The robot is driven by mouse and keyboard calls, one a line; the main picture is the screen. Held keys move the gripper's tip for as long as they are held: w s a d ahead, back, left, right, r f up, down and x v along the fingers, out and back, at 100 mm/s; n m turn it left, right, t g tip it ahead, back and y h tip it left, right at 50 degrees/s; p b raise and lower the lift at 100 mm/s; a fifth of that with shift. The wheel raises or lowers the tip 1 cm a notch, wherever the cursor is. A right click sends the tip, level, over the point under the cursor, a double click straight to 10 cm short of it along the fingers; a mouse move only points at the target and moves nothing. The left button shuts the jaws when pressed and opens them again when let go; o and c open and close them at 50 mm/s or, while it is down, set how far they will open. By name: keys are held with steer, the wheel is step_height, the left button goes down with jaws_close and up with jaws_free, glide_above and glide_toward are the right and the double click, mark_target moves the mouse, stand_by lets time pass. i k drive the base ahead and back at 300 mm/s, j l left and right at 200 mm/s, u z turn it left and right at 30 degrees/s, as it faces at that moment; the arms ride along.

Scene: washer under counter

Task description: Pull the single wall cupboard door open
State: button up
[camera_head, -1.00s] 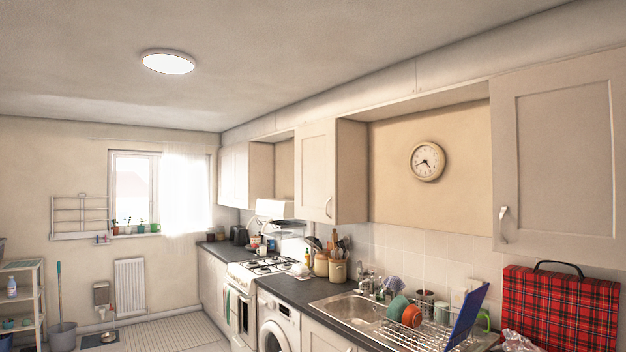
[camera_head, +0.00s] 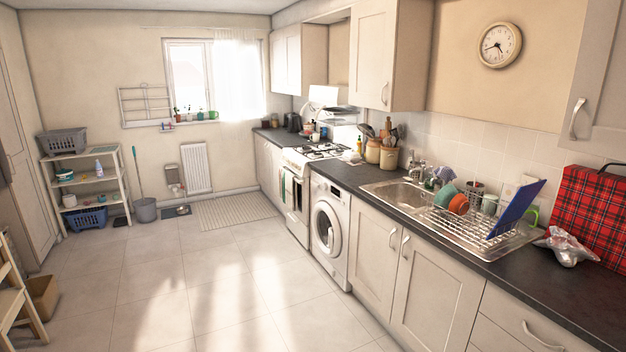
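A cream wall cupboard with a single door (camera_head: 371,52) hangs left of the clock, above the counter. Its door is shut, with a curved metal handle (camera_head: 385,93) low on its right side. Another cream wall cupboard door (camera_head: 609,75) is at the right edge, cut off by the frame, also shut, with a handle (camera_head: 577,118) low on its left. Farther back, a wall cupboard (camera_head: 287,60) hangs by the window, looking shut. My gripper is not in view.
The dark counter (camera_head: 430,212) holds a sink (camera_head: 395,193), a dish rack (camera_head: 470,225), utensil pots (camera_head: 381,154) and a red tartan case (camera_head: 596,215). A washing machine (camera_head: 329,232) stands below. The tiled floor (camera_head: 190,290) is mostly clear; a wooden chair (camera_head: 15,300) is at left.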

mark_target(374, 23)
steer(key=i+u, duration=0.3)
steer(key=i, duration=0.65)
steer(key=i+l+u, duration=0.1)
steer(key=i+u, duration=0.2)
steer(key=i, duration=0.65)
steer(key=i+z, duration=0.15)
steer(key=i, duration=0.4)
steer(key=i+z, duration=0.2)
steer(key=i, duration=0.35)
steer(key=i+z, duration=0.15)
steer(key=i, duration=0.4)
steer(key=i+j+z, duration=0.15)
steer(key=i, duration=0.4)
